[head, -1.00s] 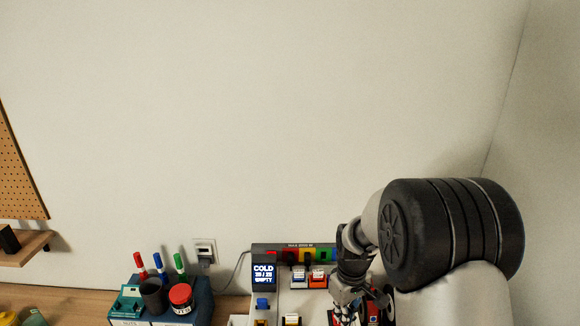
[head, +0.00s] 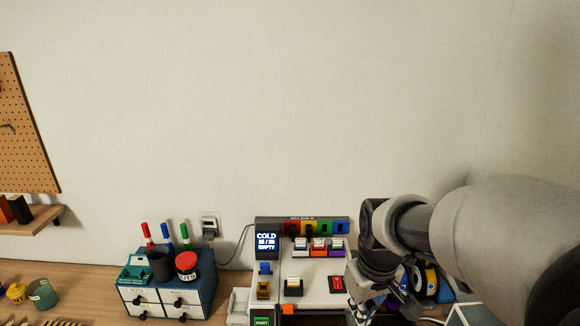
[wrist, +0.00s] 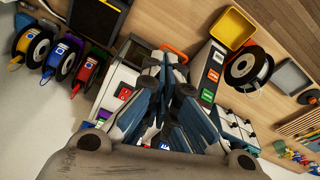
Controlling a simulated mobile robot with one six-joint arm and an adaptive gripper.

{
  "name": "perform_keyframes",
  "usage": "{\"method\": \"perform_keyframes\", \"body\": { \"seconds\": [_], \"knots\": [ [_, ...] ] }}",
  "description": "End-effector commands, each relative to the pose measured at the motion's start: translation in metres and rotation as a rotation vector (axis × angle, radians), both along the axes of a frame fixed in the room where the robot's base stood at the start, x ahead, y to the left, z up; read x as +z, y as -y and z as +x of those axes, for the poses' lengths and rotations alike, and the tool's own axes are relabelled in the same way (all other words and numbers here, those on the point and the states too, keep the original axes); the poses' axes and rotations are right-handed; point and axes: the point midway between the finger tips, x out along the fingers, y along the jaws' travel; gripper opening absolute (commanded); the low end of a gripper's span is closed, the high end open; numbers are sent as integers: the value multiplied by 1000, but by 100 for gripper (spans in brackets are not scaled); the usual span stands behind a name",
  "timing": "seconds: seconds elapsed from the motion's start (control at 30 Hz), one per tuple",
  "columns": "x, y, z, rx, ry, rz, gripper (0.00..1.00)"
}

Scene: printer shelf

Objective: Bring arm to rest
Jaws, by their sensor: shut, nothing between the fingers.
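My gripper (head: 374,312) is at the lower right of the head view, in front of the printer's right side. In the wrist view its fingers (wrist: 166,62) are together with nothing between them. The white printer (head: 322,268) stands on the table, with a small display reading COLD and EMPTY and a red switch (head: 337,284). My arm and gripper hide part of its right side.
A blue drawer box (head: 208,277) with pens, a dark cup and a red jar stands left of the printer. Spools (head: 430,281) stand at the right behind my arm. The wrist view shows a yellow bin (wrist: 232,28). The wall above is bare.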

Motion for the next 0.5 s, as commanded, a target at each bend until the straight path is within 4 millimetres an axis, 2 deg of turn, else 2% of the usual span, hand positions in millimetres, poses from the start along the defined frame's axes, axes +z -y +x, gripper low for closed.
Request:
{"method": "perform_keyframes", "body": {
  "seconds": [0.03,0.17,0.3,0.4,0.5],
  "knots": [
    [-2,0,-17,-27,32,4,0],
    [1,0,-61,-104,91,21,0],
    [-8,0,-110,-184,156,43,0],
    [-19,0,-139,-234,193,60,0],
    [-30,0,-160,-271,222,74,0]
  ]
}}
